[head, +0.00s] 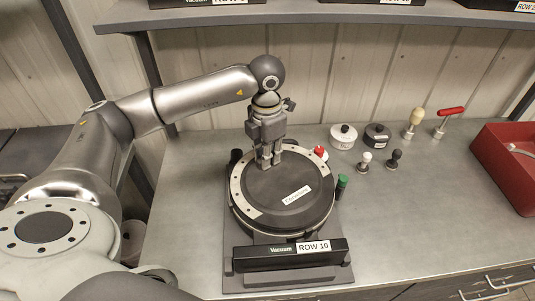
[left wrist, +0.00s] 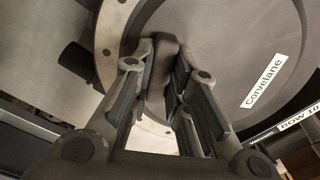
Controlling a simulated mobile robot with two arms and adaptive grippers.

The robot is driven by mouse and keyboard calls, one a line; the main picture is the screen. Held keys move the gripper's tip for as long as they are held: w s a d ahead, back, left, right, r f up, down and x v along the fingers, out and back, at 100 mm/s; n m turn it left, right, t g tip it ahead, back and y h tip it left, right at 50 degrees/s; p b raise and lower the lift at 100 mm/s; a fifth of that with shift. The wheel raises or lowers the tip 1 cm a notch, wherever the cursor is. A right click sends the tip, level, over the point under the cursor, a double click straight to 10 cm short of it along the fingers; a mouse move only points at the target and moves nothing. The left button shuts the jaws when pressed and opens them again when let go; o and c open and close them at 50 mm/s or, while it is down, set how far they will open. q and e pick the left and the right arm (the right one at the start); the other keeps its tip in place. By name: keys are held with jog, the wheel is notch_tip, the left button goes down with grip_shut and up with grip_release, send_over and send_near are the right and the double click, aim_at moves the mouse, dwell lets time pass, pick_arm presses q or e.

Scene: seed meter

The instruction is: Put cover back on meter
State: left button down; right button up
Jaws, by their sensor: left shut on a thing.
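My left gripper (head: 268,163) points down at the back left of the cover. In the left wrist view its fingers (left wrist: 160,85) are shut on a raised dark grip of the cover (left wrist: 235,35). The ring shows beside the cover there, and I cannot tell whether the cover is fully seated. My right gripper is not in view.
The meter stands on a dark base with a "ROW 10" bar (head: 290,254). A green-topped knob (head: 342,184) and a red knob (head: 320,152) are beside it. Pots (head: 343,136), small tools and a red bin (head: 510,165) are to the right. A shelf (head: 330,12) hangs behind. The right front bench is clear.

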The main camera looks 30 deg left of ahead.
pick_arm(q)
jog(key=shift+f, duration=0.1)
dwell(0.7)
dwell(0.4)
jog(key=c, duration=1.3)
grip_release()
jog(key=shift+c, duration=0.6)
jog(key=shift+r, duration=0.75)
jog(key=shift+r+p, duration=2.5)
jog(key=shift+r, duration=1.55)
